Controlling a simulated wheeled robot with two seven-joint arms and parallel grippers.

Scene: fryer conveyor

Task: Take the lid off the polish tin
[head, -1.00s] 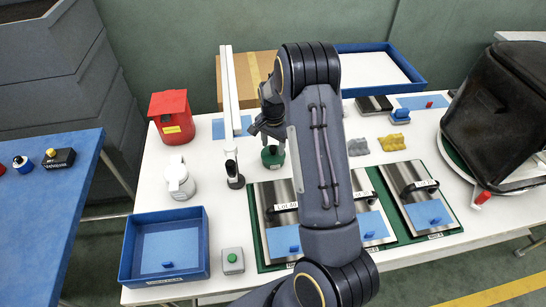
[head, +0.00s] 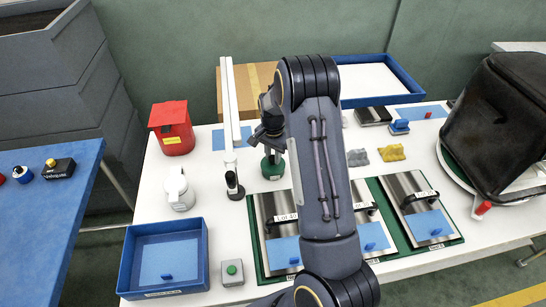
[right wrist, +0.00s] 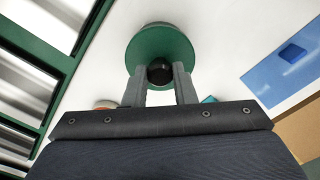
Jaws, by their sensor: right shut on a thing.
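The polish tin (head: 272,168) is a small green round tin standing on the white table, just left of my right arm in the head view. Its round green top (right wrist: 160,48) shows in the right wrist view with a dark knob (right wrist: 160,72) at its near side. My right gripper (head: 268,142) is above the tin, pointing down. In the right wrist view its two fingers (right wrist: 160,80) are closed on the dark knob. I cannot tell whether the lid sits on the tin or is raised. My left gripper is out of view.
A white post on a black base (head: 235,187) stands close left of the tin. A white jug (head: 179,190), red box (head: 172,128), blue tray (head: 207,255) and green button box (head: 232,273) are further left. Steel-lidded panels (head: 424,210) lie in front and right.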

